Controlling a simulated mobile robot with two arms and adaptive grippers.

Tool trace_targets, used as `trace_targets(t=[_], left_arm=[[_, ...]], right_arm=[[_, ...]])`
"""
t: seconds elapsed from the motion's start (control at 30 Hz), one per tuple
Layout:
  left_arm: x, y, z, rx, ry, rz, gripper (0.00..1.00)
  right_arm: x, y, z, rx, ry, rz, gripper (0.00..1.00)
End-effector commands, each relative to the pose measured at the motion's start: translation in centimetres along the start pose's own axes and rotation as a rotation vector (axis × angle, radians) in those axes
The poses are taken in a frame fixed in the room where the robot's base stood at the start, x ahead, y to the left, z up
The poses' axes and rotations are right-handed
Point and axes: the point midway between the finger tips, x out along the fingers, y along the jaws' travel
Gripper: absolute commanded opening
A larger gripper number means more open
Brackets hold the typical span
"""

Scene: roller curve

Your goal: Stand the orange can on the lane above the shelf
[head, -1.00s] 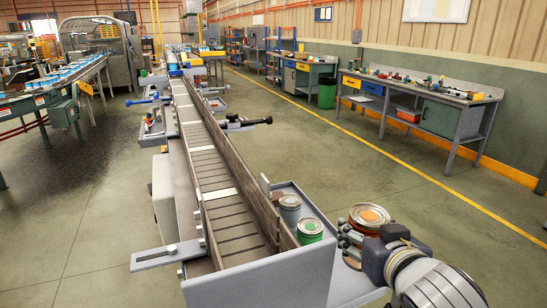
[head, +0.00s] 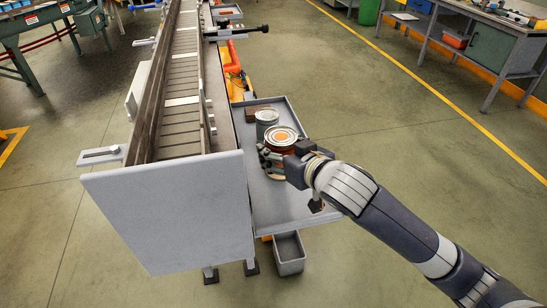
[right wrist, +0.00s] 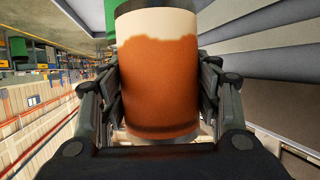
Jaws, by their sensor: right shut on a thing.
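The orange can (head: 282,133), with an orange disc on its lid, is in my right gripper (head: 272,160). In the right wrist view the can (right wrist: 158,85) stands between both fingers, its side orange-brown below a ragged cream band. In the head view it appears over the shelf (head: 285,200), a grey tray beside the lane; I cannot tell its exact height. The slatted lane (head: 183,115) runs between raised side rails, left of the can. My left gripper is not in view.
A grey can (head: 266,118) stands on the shelf behind the orange can. A grey end plate (head: 175,205) closes the lane's near end. The near stretch of lane is free of cans. A small grey bin (head: 289,254) sits below the shelf.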

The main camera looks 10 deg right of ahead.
Motion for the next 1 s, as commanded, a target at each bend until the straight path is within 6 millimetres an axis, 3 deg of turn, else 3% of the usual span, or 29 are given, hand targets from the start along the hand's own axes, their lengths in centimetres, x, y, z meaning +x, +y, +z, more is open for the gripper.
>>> trace_targets(t=[0.1, 0.3, 0.43, 0.6, 0.77, 1.0], left_arm=[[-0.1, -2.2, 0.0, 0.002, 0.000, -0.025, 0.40], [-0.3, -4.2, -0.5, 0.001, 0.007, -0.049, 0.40], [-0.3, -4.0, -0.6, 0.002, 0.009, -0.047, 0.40], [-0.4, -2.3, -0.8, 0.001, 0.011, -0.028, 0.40], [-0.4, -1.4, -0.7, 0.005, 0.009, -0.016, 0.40], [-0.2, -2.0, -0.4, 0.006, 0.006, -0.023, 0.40]], right_arm=[[0.9, 0.0, 2.5, 0.000, -0.008, -0.002, 0.30], [1.9, 0.0, 4.8, -0.001, -0.003, 0.000, 0.30], [2.4, 0.0, 6.2, -0.001, -0.005, 0.000, 0.30], [3.3, 0.0, 8.2, 0.000, -0.004, 0.000, 0.30], [3.4, 0.0, 8.5, -0.001, 0.000, -0.001, 0.30], [3.5, 0.0, 8.8, 0.000, -0.002, -0.001, 0.30]])
